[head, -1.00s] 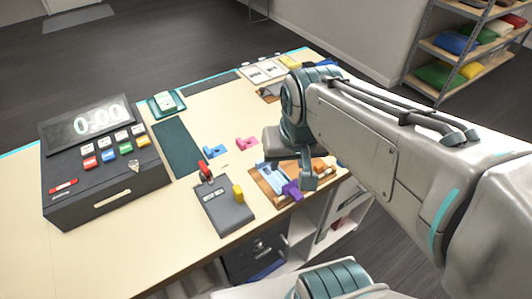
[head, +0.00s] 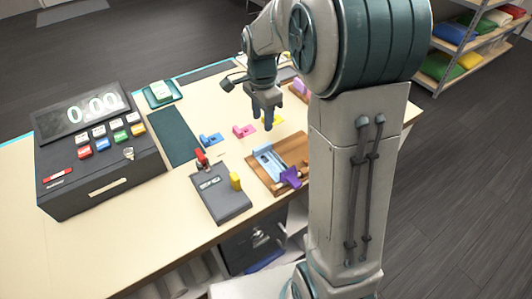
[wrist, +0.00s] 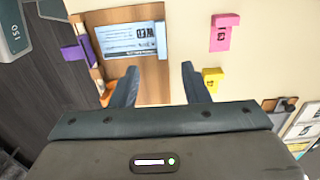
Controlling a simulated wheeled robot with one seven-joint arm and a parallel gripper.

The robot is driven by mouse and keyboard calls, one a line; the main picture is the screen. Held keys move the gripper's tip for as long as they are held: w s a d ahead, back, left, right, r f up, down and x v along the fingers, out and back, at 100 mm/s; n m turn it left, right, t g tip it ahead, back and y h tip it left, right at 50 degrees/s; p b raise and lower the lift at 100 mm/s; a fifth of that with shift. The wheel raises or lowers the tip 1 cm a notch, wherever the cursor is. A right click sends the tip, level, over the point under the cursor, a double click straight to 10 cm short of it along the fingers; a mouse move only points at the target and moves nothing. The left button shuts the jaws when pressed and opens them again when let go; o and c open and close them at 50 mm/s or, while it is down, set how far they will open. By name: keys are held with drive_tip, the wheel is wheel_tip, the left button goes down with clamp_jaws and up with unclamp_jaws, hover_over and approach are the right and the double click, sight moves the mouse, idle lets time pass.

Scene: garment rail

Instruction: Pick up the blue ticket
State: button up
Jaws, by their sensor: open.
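A small blue ticket (head: 211,139) lies on the counter, left of the pink ticket (head: 244,130), in the head view. A light-blue printed slip (head: 268,160) lies on the wooden board (head: 262,184); the slip also shows in the wrist view (wrist: 131,41). I cannot tell which blue piece the task means. My gripper (head: 265,115) points down above the counter, behind the board and close to the yellow ticket (head: 271,120). In the wrist view its fingers (wrist: 158,87) are apart with nothing between them.
A purple piece (head: 290,177) sits at the board's front right corner. A grey device (head: 220,194) with red and yellow parts stands left of the board. A till (head: 98,150) fills the counter's left. A dark green mat (head: 175,136) lies near the blue ticket.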

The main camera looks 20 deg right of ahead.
hover_over(263, 146)
wheel_tip(263, 146, down, 6)
drive_tip(key=shift+s+f+p, duration=0.1)
drive_tip(key=shift+p, duration=0.2)
drive_tip(key=shift+f+p, duration=0.85)
drive_tip(key=shift+f, duration=1.8)
clamp_jaws()
